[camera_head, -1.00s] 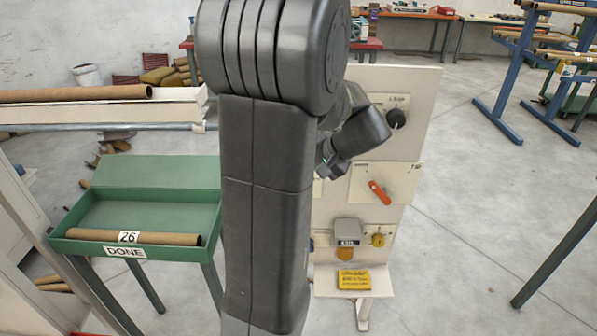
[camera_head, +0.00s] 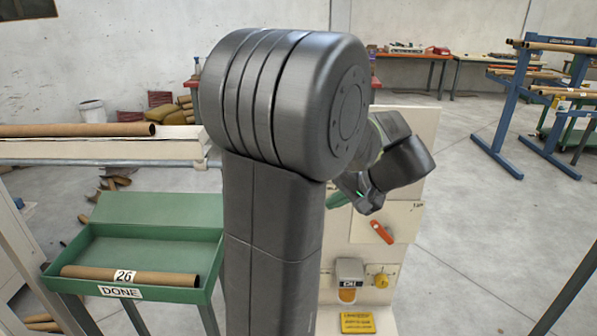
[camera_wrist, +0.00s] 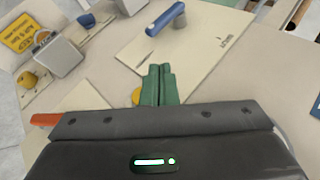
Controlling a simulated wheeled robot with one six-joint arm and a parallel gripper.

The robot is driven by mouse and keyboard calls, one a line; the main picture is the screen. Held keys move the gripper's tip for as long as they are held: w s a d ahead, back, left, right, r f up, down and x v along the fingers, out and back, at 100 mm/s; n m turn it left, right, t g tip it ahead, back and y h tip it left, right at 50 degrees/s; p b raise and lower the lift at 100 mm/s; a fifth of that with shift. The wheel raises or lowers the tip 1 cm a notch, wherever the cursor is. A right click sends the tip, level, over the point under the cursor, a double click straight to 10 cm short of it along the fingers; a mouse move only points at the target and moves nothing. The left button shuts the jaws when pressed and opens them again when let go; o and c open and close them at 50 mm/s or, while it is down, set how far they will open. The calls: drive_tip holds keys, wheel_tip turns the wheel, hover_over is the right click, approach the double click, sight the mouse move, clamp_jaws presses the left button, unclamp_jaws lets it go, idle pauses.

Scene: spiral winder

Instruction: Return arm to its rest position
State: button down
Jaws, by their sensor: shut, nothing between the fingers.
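My gripper (camera_head: 338,200) is on the far side of my dark arm, in front of the pale control panel (camera_head: 424,125). In the wrist view its green fingers (camera_wrist: 158,85) are together with nothing between them. My wrist hides much of the panel's upper part in the head view. An orange handle (camera_head: 381,232) is on the panel to the right of and below the fingers; it also shows at the left of the wrist view (camera_wrist: 45,118). The wrist view also shows a blue handle (camera_wrist: 165,20) on a plate beyond the fingertips. I cannot tell whether the fingers touch the panel.
A green tray (camera_head: 150,215) labelled DONE holds a cardboard tube (camera_head: 160,278) marked 26, left of my arm. A grey box (camera_head: 349,268), yellow knob (camera_head: 380,281) and yellow sign (camera_head: 357,322) are low on the panel. Bare floor lies right, before a blue rack (camera_head: 500,125).

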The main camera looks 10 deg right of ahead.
drive_tip(key=shift+w, duration=0.1)
drive_tip(key=w+a+f+g+h+p, duration=0.1)
drive_tip(key=w+a+f+h+p, duration=0.1)
drive_tip(key=a+p, duration=0.3)
drive_tip(key=w+a+f+n+g+h+p, duration=0.1)
drive_tip(key=w+a+f+h+p, duration=0.1)
drive_tip(key=w+a+h+p, duration=0.2)
drive_tip(key=shift+w+a+f+g+h+p, duration=0.3)
drive_tip(key=shift+w+a+f+h+p, duration=0.1)
drive_tip(key=shift+a+h+p, duration=0.15)
idle(0.4)
drive_tip(key=shift+a+n, duration=0.15)
drive_tip(key=shift+n, duration=0.15)
idle(0.4)
